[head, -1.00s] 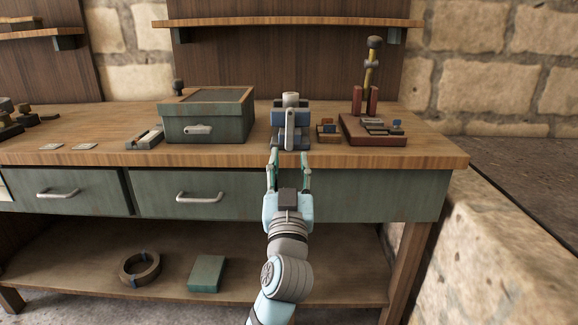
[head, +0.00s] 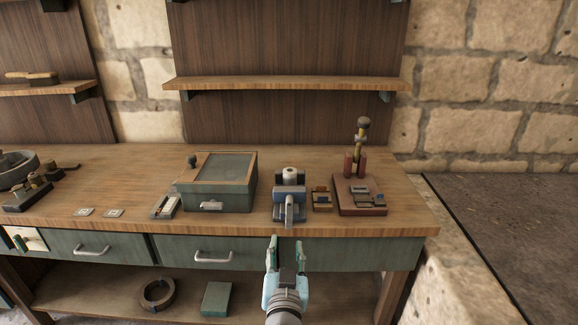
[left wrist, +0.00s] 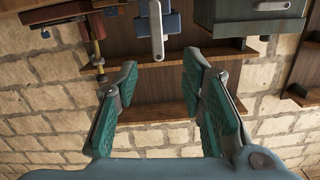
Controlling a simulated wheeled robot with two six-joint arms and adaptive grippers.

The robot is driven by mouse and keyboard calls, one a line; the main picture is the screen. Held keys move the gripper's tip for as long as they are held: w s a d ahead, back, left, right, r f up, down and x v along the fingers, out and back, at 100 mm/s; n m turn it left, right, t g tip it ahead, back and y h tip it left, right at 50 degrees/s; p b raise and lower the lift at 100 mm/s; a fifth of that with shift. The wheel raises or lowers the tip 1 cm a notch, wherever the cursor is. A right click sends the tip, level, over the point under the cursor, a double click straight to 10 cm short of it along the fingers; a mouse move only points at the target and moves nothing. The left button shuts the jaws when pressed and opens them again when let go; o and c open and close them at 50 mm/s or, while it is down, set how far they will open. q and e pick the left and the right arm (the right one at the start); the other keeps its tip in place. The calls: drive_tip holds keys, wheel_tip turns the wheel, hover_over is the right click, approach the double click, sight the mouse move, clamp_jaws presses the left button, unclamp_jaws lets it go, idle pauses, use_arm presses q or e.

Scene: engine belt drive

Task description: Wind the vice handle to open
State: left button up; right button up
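The blue-grey vice (head: 291,186) stands at the front of the wooden workbench. Its pale grey handle (head: 289,208) is a bar that hangs straight down at the vice's front. My left gripper (head: 286,242) is open and empty, just in front of and below the handle's lower end in the head view. In the left wrist view, the vice (left wrist: 176,24) and the handle (left wrist: 157,32) show at the top, with the open fingers (left wrist: 158,76) apart below them. No contact with the handle is visible. My right gripper is in no view.
A green box (head: 220,198) stands left of the vice. Small parts (head: 321,199) and a red-brown base with upright posts (head: 360,200) stand to the right. Drawers with handles (head: 213,257) sit under the bench edge. The bench's left middle is mostly clear.

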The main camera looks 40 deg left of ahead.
sight(289, 215)
use_arm(q)
drive_tip(key=shift+n, duration=0.3)
drive_tip(key=x, duration=0.7)
drive_tip(key=b+x, duration=0.1)
drive_tip(key=x, duration=0.6)
drive_tip(key=shift+w+f, duration=0.25)
drive_tip(key=shift+w, duration=0.25)
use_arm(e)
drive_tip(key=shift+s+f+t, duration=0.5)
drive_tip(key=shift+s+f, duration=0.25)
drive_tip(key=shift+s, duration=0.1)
use_arm(q)
drive_tip(key=shift+c, duration=0.6)
clamp_jaws()
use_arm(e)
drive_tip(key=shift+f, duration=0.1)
